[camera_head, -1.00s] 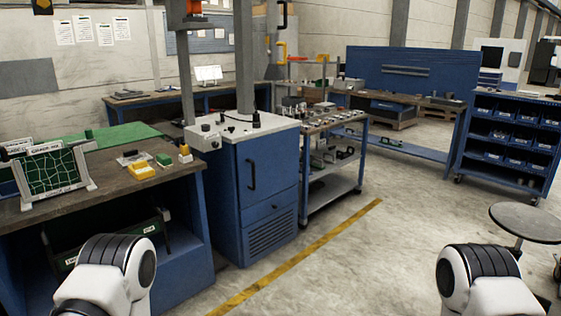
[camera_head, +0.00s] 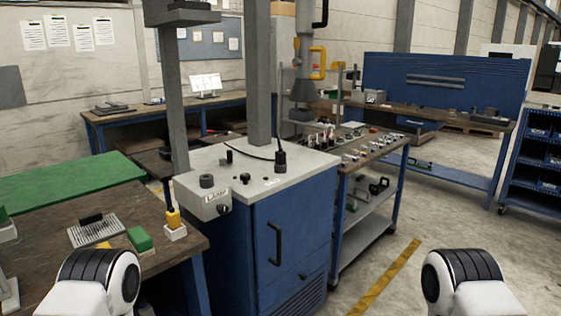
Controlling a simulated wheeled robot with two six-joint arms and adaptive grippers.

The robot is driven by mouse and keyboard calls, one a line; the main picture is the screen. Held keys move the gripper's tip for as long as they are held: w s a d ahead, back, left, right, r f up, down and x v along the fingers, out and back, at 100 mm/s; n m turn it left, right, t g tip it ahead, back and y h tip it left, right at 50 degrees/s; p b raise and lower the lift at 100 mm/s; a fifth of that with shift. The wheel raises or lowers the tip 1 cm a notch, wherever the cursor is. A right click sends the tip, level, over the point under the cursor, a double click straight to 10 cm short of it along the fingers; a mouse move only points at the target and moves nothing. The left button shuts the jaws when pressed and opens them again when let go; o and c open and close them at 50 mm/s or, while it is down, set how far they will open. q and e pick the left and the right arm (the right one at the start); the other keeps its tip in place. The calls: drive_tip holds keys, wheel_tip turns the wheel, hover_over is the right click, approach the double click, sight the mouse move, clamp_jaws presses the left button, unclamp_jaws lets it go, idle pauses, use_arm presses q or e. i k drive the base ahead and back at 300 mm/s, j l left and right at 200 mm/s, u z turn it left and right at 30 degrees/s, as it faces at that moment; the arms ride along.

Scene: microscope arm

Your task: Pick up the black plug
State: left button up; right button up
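A blue cabinet with a pale top (camera_head: 310,168) stands ahead at the centre. An upright black plug-like piece (camera_head: 281,161) with a thin black cable stands near the back right of that top. Smaller black pieces (camera_head: 229,156) (camera_head: 245,178) and a round black knob (camera_head: 206,181) are also on the top. I cannot tell for certain which one is the black plug. Both of my white and black arms show at the bottom edge. Neither gripper is in the picture.
Left is a wooden bench (camera_head: 150,255) with a green block (camera_head: 139,238), a yellow-and-white piece (camera_head: 174,222) and a grey tray (camera_head: 96,232). Grey posts (camera_head: 257,70) rise by the cabinet. A parts cart (camera_head: 372,148) stands to its right. Floor is clear at right.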

sight(279, 154)
drive_tip(key=i+l+u, duration=0.15)
drive_tip(key=i+l, duration=0.25)
drive_tip(key=i+l+u, duration=0.15)
drive_tip(key=i+l, duration=0.25)
drive_tip(key=l, duration=0.25)
